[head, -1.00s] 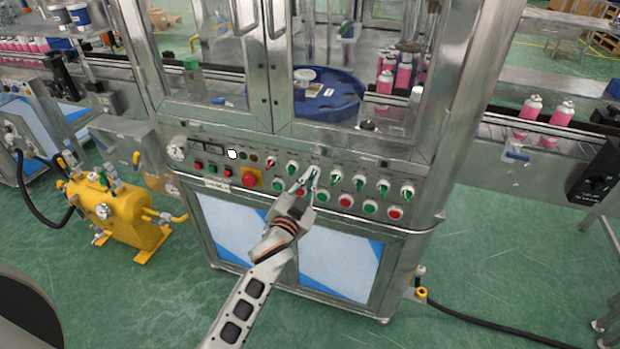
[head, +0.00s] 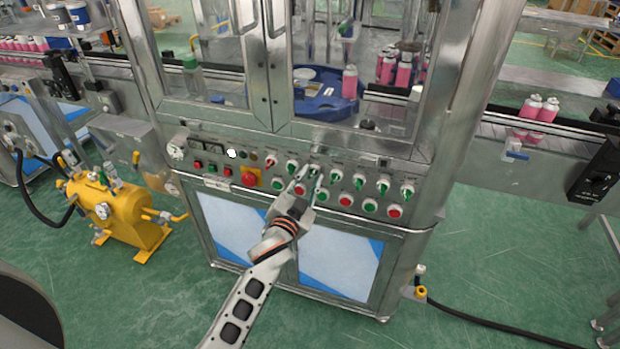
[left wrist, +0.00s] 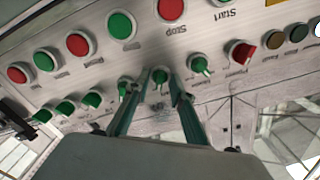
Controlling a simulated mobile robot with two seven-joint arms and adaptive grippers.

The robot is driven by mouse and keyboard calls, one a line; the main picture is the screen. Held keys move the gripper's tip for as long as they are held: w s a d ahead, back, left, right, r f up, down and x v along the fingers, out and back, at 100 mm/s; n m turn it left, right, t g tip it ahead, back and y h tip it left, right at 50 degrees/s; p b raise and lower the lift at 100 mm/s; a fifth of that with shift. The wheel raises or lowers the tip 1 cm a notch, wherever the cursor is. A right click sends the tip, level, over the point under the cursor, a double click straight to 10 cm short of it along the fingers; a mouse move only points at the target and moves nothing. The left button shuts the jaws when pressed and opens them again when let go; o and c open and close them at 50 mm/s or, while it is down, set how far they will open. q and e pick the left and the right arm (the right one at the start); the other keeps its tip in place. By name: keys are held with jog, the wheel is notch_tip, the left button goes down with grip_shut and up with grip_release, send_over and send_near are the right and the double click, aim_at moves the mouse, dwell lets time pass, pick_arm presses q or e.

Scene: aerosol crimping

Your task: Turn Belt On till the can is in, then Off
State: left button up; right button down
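In the left wrist view the knob (left wrist: 160,76) sits between the tips of my open gripper (left wrist: 154,88); contact is unclear. Its label is unreadable. A pink can (head: 349,82) stands upright at the blue rotary table (head: 312,105) behind the glass. Two pink cans (head: 541,110) stand close together on the right conveyor belt (head: 505,131). My right gripper is not in view.
Neighbouring green knobs (head: 337,176), a red knob (head: 271,161) and push buttons (head: 346,200) crowd the panel. A red emergency button (head: 249,179) is to the left. A yellow tank (head: 120,215) stands on the floor at left.

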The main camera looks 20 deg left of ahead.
pick_arm(q)
jog(key=s, duration=1.2)
jog(key=shift+a, duration=0.2)
jog(key=shift+w, duration=0.1)
jog(key=s+f+n+g+h, duration=0.2)
jog(key=s+f+g, duration=0.5)
jog(key=s+f, duration=1.3)
jog(key=shift+s+f, duration=0.4)
jog(key=shift+f, duration=0.55)
jog(key=shift+w+a, duration=0.1)
jog(key=shift+w, duration=0.05)
